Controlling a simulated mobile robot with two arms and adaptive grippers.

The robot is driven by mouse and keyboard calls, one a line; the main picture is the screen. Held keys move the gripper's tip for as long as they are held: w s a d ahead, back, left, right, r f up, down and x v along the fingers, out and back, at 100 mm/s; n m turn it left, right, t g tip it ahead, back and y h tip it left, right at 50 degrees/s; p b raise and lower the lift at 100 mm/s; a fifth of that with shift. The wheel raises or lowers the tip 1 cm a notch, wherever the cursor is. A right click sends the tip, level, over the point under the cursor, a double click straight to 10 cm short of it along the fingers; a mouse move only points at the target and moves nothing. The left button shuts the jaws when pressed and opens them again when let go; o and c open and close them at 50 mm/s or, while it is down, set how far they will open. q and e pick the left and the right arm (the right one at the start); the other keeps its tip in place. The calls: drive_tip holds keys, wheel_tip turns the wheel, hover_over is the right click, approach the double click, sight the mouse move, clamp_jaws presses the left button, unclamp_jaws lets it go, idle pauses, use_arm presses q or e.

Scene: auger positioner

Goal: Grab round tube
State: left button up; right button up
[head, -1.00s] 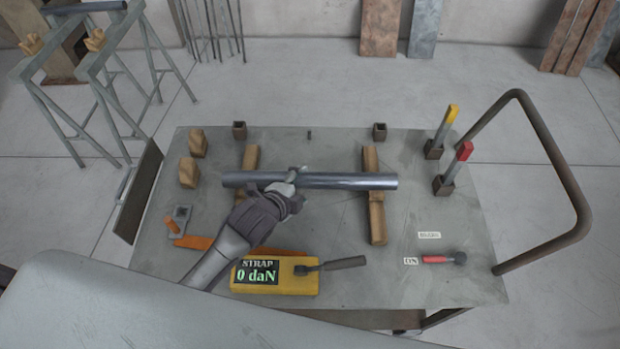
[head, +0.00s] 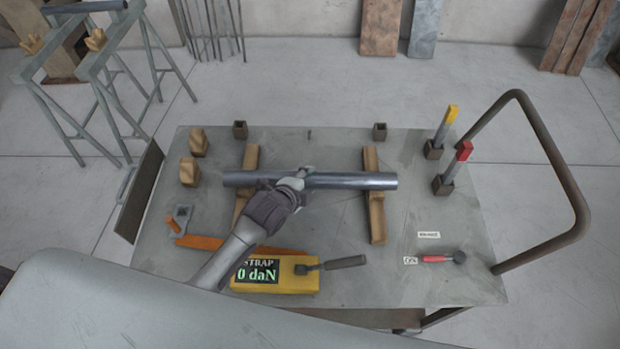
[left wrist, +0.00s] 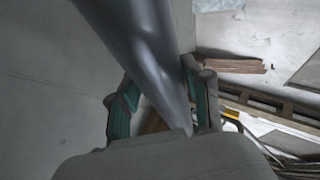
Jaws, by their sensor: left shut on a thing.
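The round tube (head: 350,181) is a grey metal pipe lying level across two wooden supports, the left one (head: 250,158) and the right one (head: 375,215), on the table. My left gripper (head: 300,177) is at the tube's middle, shut on it. In the left wrist view the tube (left wrist: 145,55) runs down between the two green-padded fingers (left wrist: 162,108), one on each side. The gripper hides part of the tube's middle in the head view. My right gripper is not in view.
A yellow strap gauge (head: 275,275) reading 0 daN lies at the table's front, with an orange bar (head: 200,243) behind it. Yellow and red handled tools (head: 450,122) stand in holders at right. A red-handled tool (head: 437,259) lies front right. A cart handle (head: 560,160) rises at right.

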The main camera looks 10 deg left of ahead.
use_arm(q)
clamp_jaws()
drive_tip(key=shift+w+r, duration=0.1)
drive_tip(key=shift+r, duration=0.05)
